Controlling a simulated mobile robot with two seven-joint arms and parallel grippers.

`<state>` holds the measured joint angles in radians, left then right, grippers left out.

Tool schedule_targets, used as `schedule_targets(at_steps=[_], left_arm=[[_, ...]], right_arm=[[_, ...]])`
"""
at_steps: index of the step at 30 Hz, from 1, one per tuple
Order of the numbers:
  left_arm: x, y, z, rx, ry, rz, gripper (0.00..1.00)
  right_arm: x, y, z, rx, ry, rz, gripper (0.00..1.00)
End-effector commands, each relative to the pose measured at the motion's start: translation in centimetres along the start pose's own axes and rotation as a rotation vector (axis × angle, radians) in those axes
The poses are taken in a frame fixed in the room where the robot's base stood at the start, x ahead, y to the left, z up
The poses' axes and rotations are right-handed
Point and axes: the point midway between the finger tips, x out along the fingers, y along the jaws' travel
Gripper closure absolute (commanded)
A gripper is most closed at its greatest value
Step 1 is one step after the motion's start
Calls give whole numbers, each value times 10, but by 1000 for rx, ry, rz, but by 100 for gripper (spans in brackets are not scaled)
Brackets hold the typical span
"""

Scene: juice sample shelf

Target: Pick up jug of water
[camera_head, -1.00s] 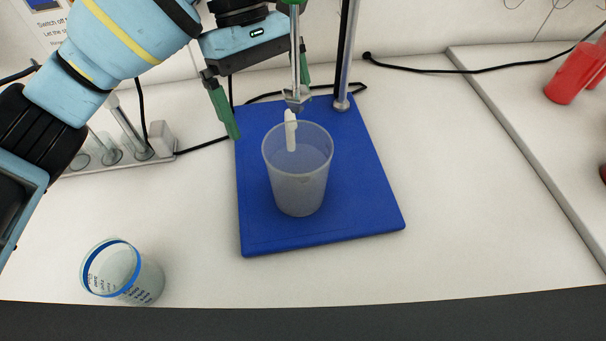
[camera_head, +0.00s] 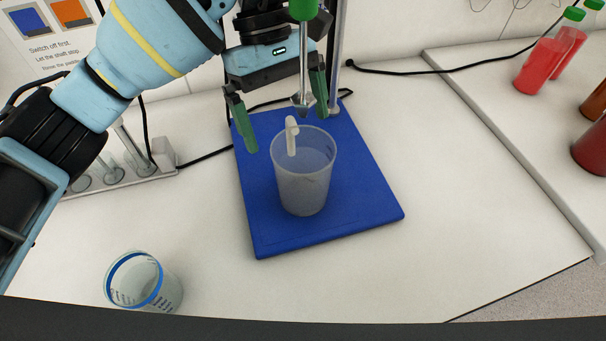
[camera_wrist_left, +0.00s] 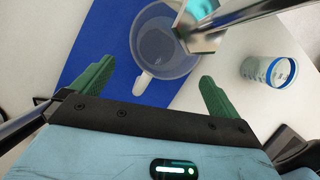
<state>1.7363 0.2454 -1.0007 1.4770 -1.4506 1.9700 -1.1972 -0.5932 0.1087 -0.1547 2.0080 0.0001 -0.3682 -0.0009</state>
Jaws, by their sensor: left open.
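A translucent jug (camera_head: 303,188) with water in it stands upright on a blue base plate (camera_head: 362,207), its white handle turned toward the back left. My left gripper (camera_head: 282,118) is open above and behind the jug, its green fingers apart and empty. In the left wrist view, the jug (camera_wrist_left: 160,50) lies beyond the fingertips, with its handle between the two green fingers (camera_wrist_left: 158,82). A metal stirrer shaft (camera_head: 303,70) with a paddle hangs just above the jug and partly covers it in the wrist view. My right gripper is not visible.
A clear beaker with a blue rim (camera_head: 145,283) stands at the front left. A metal stand post (camera_head: 336,60) rises behind the plate. Glass tubes in a rack (camera_head: 115,178) stand at left. Red bottles (camera_head: 545,62) stand on the raised surface at right. The counter right of the plate is clear.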

Motion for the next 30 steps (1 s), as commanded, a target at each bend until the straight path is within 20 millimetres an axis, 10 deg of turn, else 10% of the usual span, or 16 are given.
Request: schedule_targets(at_steps=[30], left_arm=[[64,-1,8,0,1,0,4]], right_arm=[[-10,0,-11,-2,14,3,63]])
